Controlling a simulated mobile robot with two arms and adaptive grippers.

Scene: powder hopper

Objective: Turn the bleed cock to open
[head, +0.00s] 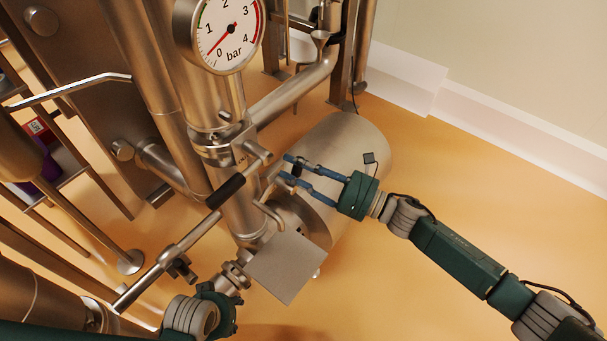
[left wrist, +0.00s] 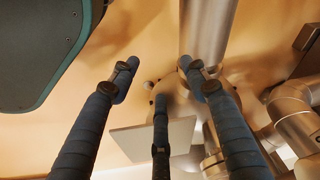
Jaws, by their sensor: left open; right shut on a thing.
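Below the pressure gauge (head: 228,28), a small valve with a black-gripped lever (head: 226,190) stands out from the vertical pipe. I take it for the bleed cock, but cannot be sure. My right gripper (head: 288,166) is beside it, its blue fingers reaching left towards a thin bent metal piece (head: 268,208). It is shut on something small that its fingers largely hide. My left gripper is at the lower left of the head view, with its fingers hidden there. In the left wrist view its fingers (left wrist: 159,66) are spread and empty.
A grey square plate (head: 288,266) lies below the right gripper and also shows in the left wrist view (left wrist: 122,142). A steel horizontal vessel (head: 345,150) stands behind the right gripper. Pipes crowd the left. The orange floor (head: 480,180) at right is clear.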

